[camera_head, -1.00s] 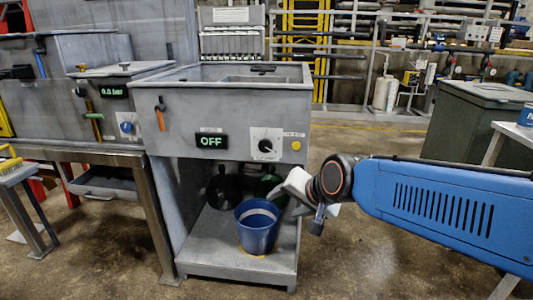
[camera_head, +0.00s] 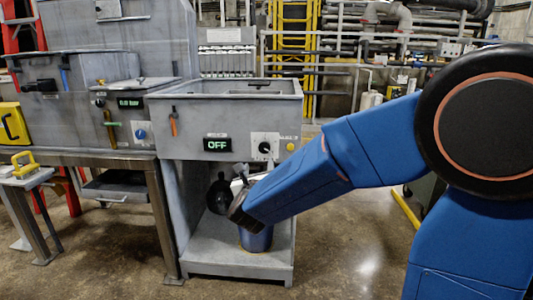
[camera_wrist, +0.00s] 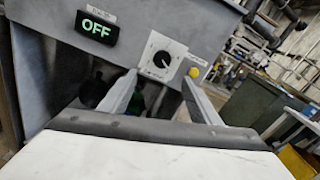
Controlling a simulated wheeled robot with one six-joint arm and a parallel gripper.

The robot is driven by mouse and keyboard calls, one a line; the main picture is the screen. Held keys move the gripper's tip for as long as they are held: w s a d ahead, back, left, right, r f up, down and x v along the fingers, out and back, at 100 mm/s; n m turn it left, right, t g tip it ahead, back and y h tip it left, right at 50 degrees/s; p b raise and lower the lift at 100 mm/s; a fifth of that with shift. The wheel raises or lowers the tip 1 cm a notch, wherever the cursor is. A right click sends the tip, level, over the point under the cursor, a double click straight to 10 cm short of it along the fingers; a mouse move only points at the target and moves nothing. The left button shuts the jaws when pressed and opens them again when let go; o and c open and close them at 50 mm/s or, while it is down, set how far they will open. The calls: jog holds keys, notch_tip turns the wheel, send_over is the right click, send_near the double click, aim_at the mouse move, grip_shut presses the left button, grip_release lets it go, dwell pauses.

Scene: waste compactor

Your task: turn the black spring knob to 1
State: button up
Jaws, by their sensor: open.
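The black knob (camera_head: 264,147) sits on a white dial plate on the front of the grey compactor (camera_head: 225,120), to the right of a display reading OFF (camera_head: 217,144). The knob also shows in the wrist view (camera_wrist: 162,60), with its dial markings too small to read. My gripper (camera_wrist: 160,80) is open and empty. Its two fingers point up toward the dial from below, one on each side, and appear apart from the knob.
A yellow button (camera_head: 291,147) is right of the dial. An orange-handled lever (camera_head: 173,122) hangs at the front's left. A blue bucket (camera_head: 256,240) stands on the lower shelf, partly behind my arm. A steel bench (camera_head: 95,158) adjoins at left.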

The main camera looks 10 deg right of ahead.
send_near(264, 147)
jog(key=shift+m+h, duration=0.3)
jog(key=shift+m, duration=0.1)
jog(key=x, duration=0.9)
jog(key=shift+a+f, duration=0.1)
jog(key=shift+a, duration=0.05)
jog(key=c, duration=1)
